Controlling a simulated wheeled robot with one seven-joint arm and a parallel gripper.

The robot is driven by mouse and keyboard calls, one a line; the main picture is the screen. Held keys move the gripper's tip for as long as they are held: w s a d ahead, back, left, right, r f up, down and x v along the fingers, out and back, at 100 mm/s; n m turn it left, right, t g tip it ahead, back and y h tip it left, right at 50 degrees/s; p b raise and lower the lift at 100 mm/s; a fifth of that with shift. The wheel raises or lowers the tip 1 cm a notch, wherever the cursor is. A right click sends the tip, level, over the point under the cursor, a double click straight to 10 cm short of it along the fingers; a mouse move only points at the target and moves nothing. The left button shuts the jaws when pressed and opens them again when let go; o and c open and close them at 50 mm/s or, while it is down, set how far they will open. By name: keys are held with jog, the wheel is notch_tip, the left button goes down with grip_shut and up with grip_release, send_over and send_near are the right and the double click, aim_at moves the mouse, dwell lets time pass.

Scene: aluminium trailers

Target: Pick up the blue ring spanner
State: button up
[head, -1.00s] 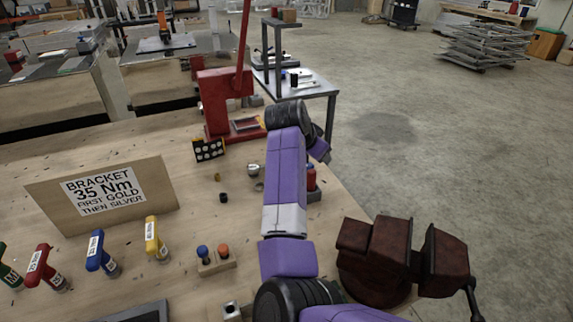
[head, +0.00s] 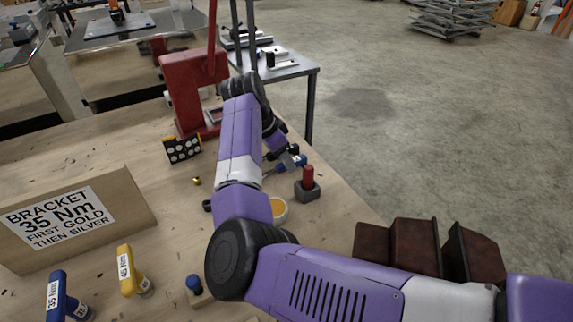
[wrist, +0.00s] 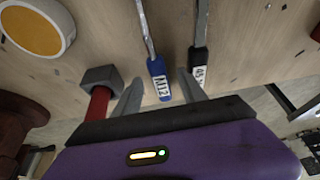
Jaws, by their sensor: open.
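The blue ring spanner (wrist: 158,82) lies on the wooden bench, with a white label reading M12 on its blue handle. Its metal shank runs up out of the wrist view, so the ring end is not seen there. My gripper (wrist: 160,78) is open, with one finger on each side of the blue handle. I cannot tell whether the fingers touch it. In the head view the blue handle (head: 292,163) shows just beyond my wrist, and my arm hides part of the spanner.
A black-handled spanner (wrist: 198,68) lies close to the right finger. A grey block with a red handle (head: 307,187) stands near the left finger. A round orange-and-white container (head: 279,209) is nearby. The bench's right edge is close.

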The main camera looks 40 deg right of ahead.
jog(key=shift+x, duration=1.45)
jog(key=shift+s, duration=0.1)
jog(key=shift+c, duration=0.4)
grip_shut()
